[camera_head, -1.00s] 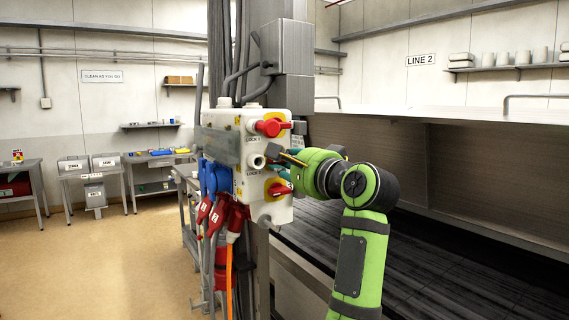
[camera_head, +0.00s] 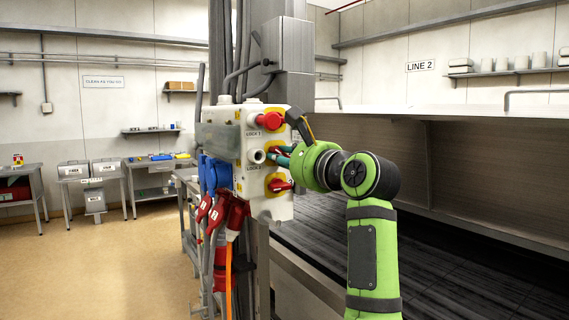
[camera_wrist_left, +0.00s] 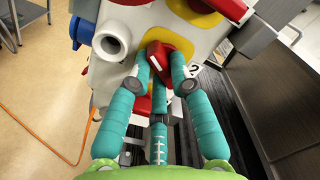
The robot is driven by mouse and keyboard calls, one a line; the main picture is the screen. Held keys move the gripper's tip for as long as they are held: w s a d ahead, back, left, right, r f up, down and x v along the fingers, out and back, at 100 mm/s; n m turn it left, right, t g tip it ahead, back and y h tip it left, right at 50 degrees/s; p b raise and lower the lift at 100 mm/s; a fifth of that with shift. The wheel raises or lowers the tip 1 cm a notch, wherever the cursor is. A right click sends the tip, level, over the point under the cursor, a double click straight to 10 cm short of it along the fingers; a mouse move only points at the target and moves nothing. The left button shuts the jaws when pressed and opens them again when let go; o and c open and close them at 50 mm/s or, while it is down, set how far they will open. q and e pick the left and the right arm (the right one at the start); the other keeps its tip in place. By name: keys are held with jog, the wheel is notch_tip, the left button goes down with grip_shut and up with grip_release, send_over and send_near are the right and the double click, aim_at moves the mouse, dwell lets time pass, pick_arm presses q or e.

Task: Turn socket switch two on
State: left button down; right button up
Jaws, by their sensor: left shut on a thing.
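The white socket box (camera_head: 276,209) hangs on the grey column, with red rotary switches on yellow plates on its right face. Switch two (camera_wrist_left: 170,64), a red knob with a white line beside a "2" label, shows in the left wrist view between my gripper's fingers. The knob is tilted at a slant. My left gripper (camera_head: 279,152), with teal fingers, is shut on this knob; it also shows in the left wrist view (camera_wrist_left: 160,75). In the head view the fingers mostly hide switch two. The upper red switch (camera_head: 269,120) and the lower red switch (camera_head: 281,185) are clear of the fingers.
A white round lock socket (camera_head: 257,156) sits just left of the fingers. Blue sockets (camera_head: 213,176) and red plugs (camera_head: 237,215) with hanging cables crowd the box's left side. The large dark hood bay (camera_head: 470,180) lies behind my arm on the right. The floor at left is open.

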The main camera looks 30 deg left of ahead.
pick_arm(q)
jog(key=m, duration=0.3)
jog(key=m+b, duration=0.1)
jog(key=m, duration=0.3)
jog(key=m+b, duration=0.1)
jog(key=m, duration=0.3)
jog(key=shift+s+r, duration=0.15)
jog(key=shift+r, duration=0.15)
dwell(0.4)
jog(key=c, duration=1.1)
grip_release()
jog(key=v, duration=1.2)
